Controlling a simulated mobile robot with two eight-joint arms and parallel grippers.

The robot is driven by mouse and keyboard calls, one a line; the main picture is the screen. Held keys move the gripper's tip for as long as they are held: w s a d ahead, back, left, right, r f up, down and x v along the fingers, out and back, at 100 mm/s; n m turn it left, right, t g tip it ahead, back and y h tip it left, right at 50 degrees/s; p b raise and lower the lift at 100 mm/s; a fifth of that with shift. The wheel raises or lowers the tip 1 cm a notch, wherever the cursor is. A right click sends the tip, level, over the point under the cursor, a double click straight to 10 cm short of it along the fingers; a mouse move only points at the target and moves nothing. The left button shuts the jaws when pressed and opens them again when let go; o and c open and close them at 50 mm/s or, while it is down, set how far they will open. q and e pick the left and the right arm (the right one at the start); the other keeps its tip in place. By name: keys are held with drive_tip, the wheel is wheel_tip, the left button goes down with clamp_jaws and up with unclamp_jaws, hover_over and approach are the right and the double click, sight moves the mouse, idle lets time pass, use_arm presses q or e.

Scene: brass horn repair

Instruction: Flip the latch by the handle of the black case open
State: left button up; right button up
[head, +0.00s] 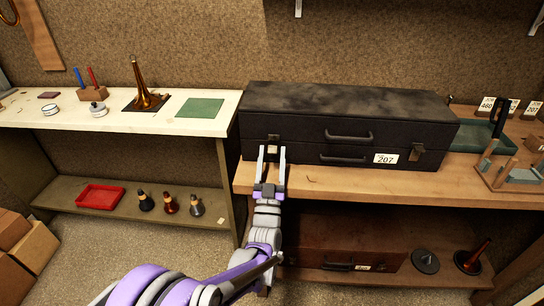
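The closed black case (330,105) lies on the wooden bench, its front facing me. Its front shows an upper handle (348,136), a lower handle (343,159) and a white tag reading 207 (385,158). A metal latch (273,139) is at the left of the front, and another latch (417,151) is at the right. My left gripper (272,151) is open, its two fingers pointing at the case just below the left latch. Nothing shows between the fingers. I cannot tell whether they touch the case. My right gripper is not in view.
A lower shelf holds a brown case (330,250), a dark disc (425,261) and a horn-shaped piece (473,258). A rack (510,177) stands at the bench's right. The white bench (150,122) at left holds a brass bell (146,95) and a green mat (200,108).

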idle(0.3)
use_arm(q)
drive_tip(key=b+v, duration=0.1)
drive_tip(key=v, duration=0.9)
drive_tip(key=shift+s+f, duration=0.2)
drive_tip(key=shift+s, duration=0.15)
